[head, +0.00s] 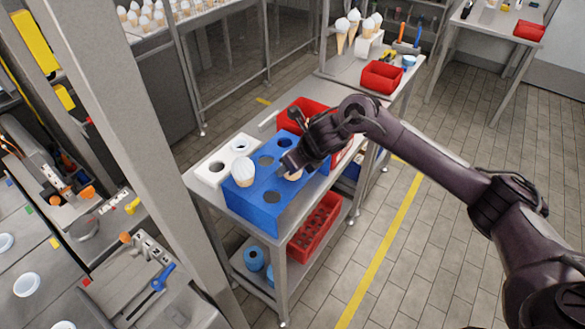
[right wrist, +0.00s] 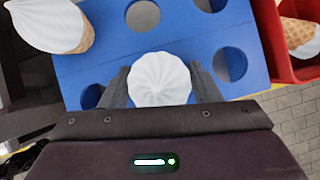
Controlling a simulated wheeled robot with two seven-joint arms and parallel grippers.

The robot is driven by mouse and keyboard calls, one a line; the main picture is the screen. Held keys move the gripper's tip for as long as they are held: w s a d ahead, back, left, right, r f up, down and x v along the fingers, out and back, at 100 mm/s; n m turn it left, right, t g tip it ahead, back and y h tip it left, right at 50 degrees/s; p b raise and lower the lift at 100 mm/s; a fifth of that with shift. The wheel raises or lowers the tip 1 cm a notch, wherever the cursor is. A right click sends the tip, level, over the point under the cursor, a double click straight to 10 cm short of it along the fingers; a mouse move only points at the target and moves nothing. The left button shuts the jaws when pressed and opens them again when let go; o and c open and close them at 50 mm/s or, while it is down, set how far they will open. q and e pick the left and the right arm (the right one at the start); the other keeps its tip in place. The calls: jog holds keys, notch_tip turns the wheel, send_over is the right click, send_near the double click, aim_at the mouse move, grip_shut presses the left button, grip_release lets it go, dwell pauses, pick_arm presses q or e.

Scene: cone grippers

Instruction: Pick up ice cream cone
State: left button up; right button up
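A blue holder (head: 258,208) with round holes stands on the grey table. A white-topped ice cream cone (head: 243,172) sits in one hole; it also shows at the upper left of the right wrist view (right wrist: 48,22). My right gripper (head: 290,165) is low over the holder. In the right wrist view its dark fingers press close on both sides of a second ice cream cone (right wrist: 160,80), with no gap visible. The cone's white swirl shows from above; its wafer is hidden there. In the head view my gripper mostly covers this cone. My left gripper is not in view.
A white holder (head: 212,168) stands behind the blue one. A red bin (head: 300,108) is close behind my right gripper; it holds a cone (right wrist: 300,35). More cones stand in a rack (head: 368,42) farther back. A metal post rises at left.

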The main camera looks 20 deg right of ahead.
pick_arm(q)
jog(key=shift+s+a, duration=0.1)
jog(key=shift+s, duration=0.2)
pick_arm(e)
jog(key=shift+c, duration=1)
jog(key=shift+r, duration=0.1)
